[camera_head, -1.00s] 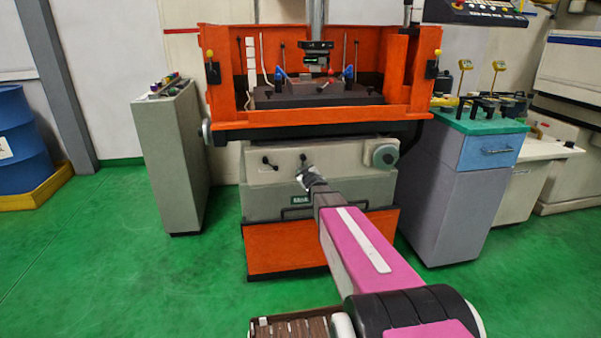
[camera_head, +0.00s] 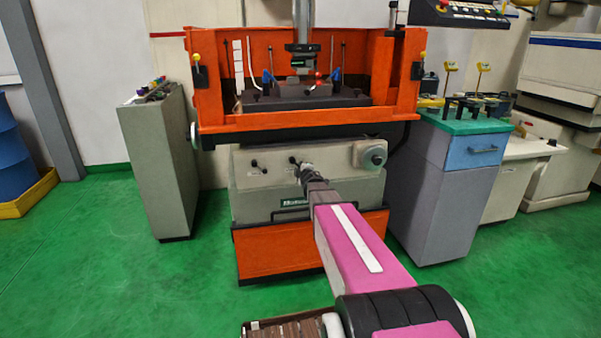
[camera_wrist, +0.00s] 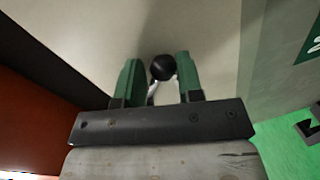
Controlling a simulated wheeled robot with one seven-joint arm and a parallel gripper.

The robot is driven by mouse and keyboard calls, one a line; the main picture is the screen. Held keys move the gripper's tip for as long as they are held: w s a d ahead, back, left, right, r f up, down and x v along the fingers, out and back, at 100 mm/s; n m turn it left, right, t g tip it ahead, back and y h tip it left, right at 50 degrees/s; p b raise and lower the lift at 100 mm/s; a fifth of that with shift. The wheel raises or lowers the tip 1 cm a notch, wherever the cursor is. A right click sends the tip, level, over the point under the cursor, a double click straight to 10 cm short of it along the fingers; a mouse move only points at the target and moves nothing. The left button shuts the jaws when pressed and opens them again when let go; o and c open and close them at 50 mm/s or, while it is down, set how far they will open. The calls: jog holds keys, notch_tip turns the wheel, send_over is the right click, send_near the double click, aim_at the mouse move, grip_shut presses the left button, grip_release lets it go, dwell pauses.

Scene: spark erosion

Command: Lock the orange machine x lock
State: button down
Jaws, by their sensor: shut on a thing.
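The orange machine (camera_head: 268,259) stands ahead, with a grey front panel (camera_head: 325,170) under its tank. Two small black-knobbed levers show on the panel; the left lever (camera_head: 254,162) is free. My gripper (camera_head: 301,167) is at the right lever. In the wrist view, the green fingers of my gripper (camera_wrist: 157,70) are shut on this lever, its black ball knob (camera_wrist: 163,67) between the tips and a pale stem below. Which lever is the x lock I cannot read. The right lever's angle is mostly hidden by my gripper.
A grey cabinet (camera_head: 158,165) stands left and a green-topped cabinet (camera_head: 441,185) right. A blue drum (camera_head: 10,150) is at far left. Green floor (camera_head: 110,270) is open at the left front.

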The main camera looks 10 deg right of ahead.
jog(key=shift+a+r+n, duration=0.1)
jog(key=shift+r+n, duration=0.1)
jog(key=shift+n, duration=0.3)
jog(key=c, duration=0.8)
grip_release()
jog(key=s, duration=0.3)
jog(key=s+r, duration=0.1)
jog(key=s, duration=0.6)
jog(key=shift+s+r, duration=0.2)
jog(key=shift+s, duration=0.2)
